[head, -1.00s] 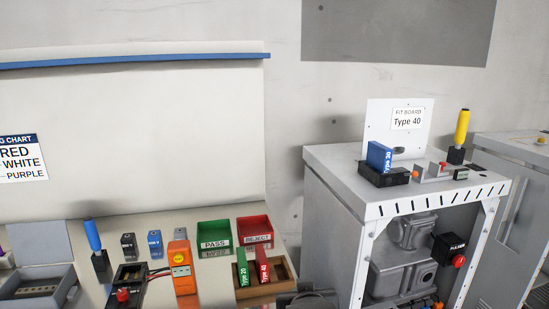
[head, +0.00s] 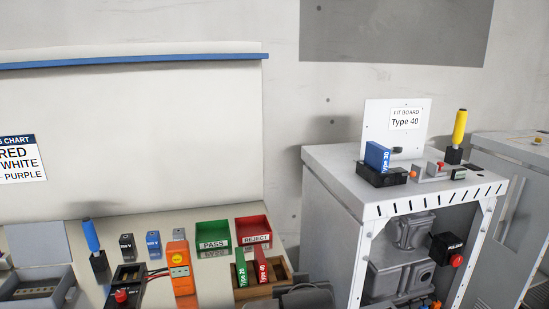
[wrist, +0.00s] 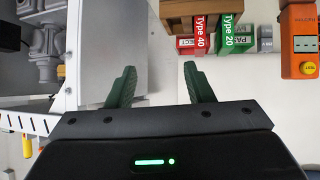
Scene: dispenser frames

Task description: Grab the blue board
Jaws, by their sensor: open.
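The blue board (head: 377,156), marked Type 30, stands upright in a black socket (head: 381,175) on top of the grey cabinet. It is not seen in the wrist view. My gripper (wrist: 160,82) shows in the wrist view with its two green fingers wide apart and nothing between them. It is away from the blue board, on the side of the bench rack and the cabinet's front. A sign reading Fit Board Type 40 (head: 405,118) stands behind the socket.
A wooden rack (head: 262,291) on the bench holds a green Type 20 board (head: 241,268) and a red Type 40 board (head: 261,266). A yellow-handled tool (head: 459,128) stands right of the socket. A gap separates bench and cabinet (head: 335,210).

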